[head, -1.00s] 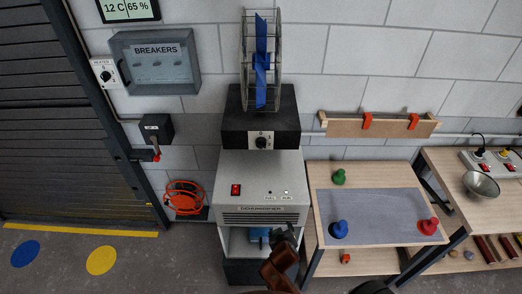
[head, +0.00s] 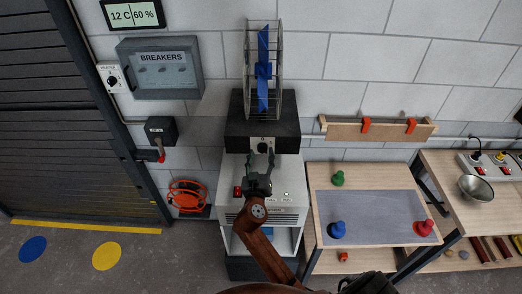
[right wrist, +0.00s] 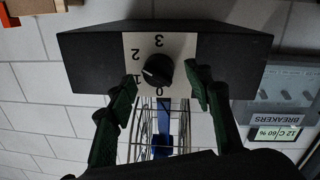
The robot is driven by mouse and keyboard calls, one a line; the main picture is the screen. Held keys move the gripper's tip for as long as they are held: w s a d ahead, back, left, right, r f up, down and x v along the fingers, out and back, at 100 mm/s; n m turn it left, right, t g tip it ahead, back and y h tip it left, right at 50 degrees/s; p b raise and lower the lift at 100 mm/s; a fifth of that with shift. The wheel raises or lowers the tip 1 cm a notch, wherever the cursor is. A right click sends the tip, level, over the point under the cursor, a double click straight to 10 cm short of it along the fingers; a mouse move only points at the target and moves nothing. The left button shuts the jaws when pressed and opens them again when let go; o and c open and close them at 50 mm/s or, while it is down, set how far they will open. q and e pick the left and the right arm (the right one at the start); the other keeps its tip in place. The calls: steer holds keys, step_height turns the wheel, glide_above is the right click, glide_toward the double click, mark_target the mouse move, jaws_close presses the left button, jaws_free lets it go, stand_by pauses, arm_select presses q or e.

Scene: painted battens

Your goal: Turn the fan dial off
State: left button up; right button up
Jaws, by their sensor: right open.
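The fan dial is a black round knob (right wrist: 158,70) on a white plate marked 0 to 3. It sits on the front of the fan's black base (head: 235,142), below the caged blue fan (head: 263,70). In the right wrist view, upside down, its pointer seems to lie toward 1, but I cannot be sure. My right gripper (head: 260,159) is open in front of the base, just below the dial. In the right wrist view its green-padded fingers (right wrist: 162,82) are on either side of the knob, apart from it. My left gripper is not in view.
A grey dehumidifier (head: 290,215) stands below the fan base, partly hidden by my arm. A breaker box (head: 160,68) and a lever switch (head: 160,132) are on the wall to the left. A table with a grey mat (head: 375,215) and several coloured knobbed pieces is to the right.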

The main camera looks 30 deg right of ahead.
steer(key=shift+x, duration=0.9)
steer(key=shift+c, duration=0.3)
steer(key=c, duration=1.1)
